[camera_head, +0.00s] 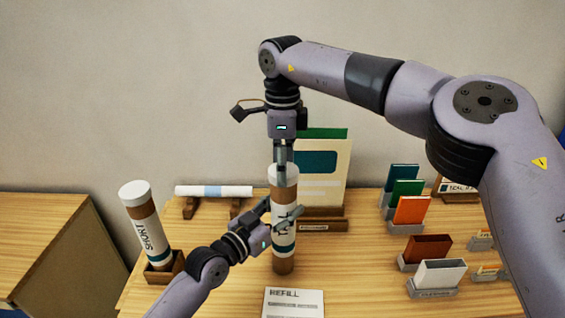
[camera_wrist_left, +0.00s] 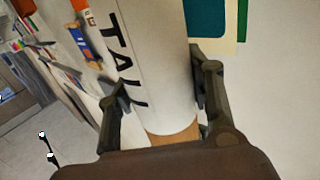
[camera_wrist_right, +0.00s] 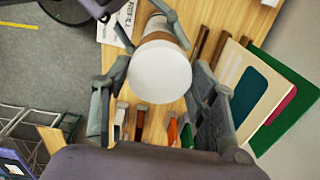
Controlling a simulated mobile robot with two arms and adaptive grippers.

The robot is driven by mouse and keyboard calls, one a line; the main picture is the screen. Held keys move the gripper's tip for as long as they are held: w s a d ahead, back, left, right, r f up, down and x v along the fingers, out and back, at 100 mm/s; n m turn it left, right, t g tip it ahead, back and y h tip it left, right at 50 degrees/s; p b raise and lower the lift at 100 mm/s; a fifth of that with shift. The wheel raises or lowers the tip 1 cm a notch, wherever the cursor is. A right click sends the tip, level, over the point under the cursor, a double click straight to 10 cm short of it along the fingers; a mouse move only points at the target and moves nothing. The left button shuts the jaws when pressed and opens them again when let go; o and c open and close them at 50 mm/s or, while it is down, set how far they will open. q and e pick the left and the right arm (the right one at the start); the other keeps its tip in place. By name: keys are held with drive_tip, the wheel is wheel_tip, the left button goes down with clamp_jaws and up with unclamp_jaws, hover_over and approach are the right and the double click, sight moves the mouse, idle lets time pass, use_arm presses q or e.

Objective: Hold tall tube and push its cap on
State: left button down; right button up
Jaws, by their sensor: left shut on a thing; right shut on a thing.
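The tall tube (camera_head: 284,243) stands upright on the table, brown with a white label reading TALL. The label fills the left wrist view (camera_wrist_left: 155,60). My left gripper (camera_head: 282,217) is shut around the tube's middle from the side. A white cap (camera_head: 272,174) is at the tube's top, with a brown band just below it. From above, the cap shows as a white disc in the right wrist view (camera_wrist_right: 160,74). My right gripper (camera_head: 282,168) points straight down and is shut on the cap. Its fingers partly hide the cap, so I cannot tell how deep it sits.
A capped SHORT tube (camera_head: 148,225) leans in a wooden holder at left. A white roll (camera_head: 214,191) lies on a rack behind. Boards (camera_head: 325,172) stand behind the tall tube. A REFILL card (camera_head: 293,303) is in front. Coloured cards (camera_head: 411,211) in holders stand at right.

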drive_tip(key=shift+f, duration=0.2)
drive_tip(key=o, duration=0.8)
drive_tip(key=shift+o, duration=0.2)
drive_tip(key=shift+r, duration=0.1)
wheel_tip(320, 180, up, 12)
use_arm(q)
drive_tip(key=c, duration=0.7)
unclamp_jaws()
